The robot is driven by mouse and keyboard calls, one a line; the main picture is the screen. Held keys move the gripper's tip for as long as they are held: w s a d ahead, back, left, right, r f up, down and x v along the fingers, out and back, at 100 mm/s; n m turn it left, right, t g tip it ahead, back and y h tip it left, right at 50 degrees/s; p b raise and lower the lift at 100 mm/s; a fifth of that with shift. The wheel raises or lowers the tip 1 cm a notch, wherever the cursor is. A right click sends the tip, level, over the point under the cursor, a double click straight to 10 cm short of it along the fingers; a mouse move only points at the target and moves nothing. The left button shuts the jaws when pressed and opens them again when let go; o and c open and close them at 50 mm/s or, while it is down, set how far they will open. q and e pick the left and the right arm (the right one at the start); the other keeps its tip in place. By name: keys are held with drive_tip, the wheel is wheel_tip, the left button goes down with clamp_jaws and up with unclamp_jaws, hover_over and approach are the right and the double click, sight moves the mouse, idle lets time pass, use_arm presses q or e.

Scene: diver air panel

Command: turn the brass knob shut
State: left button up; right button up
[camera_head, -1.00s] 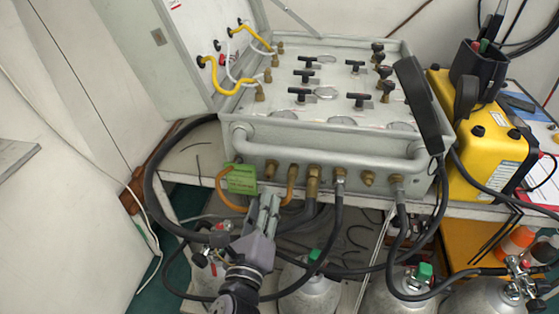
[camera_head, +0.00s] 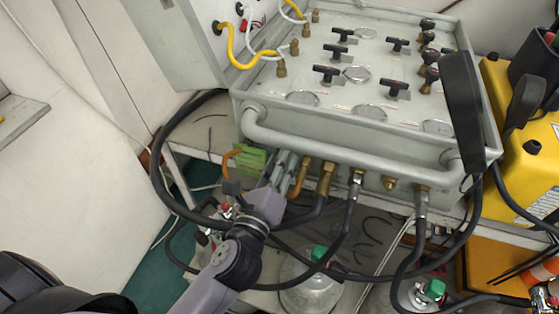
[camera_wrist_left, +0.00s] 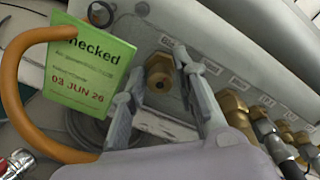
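The brass knob (camera_wrist_left: 160,76) is a small hexagonal brass piece on the front face of the grey panel box (camera_head: 330,120). In the left wrist view it shows between the two fingers of my left gripper (camera_wrist_left: 160,62), a little beyond them. The fingers are apart, with nothing clearly held; whether they touch the knob I cannot tell. In the head view my left gripper (camera_head: 286,162) reaches up to the box's front lower left and hides the knob. My right gripper is not in view.
A green tag (camera_wrist_left: 88,65) on an orange loop (camera_wrist_left: 25,110) hangs close beside the left finger. More brass fittings with hoses (camera_head: 326,178) line the front to the right. A grey rail (camera_head: 340,147) runs above. Gas cylinders (camera_head: 310,290) stand below.

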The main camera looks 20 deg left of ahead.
use_arm(q)
drive_tip(key=c, duration=0.5)
clamp_jaws()
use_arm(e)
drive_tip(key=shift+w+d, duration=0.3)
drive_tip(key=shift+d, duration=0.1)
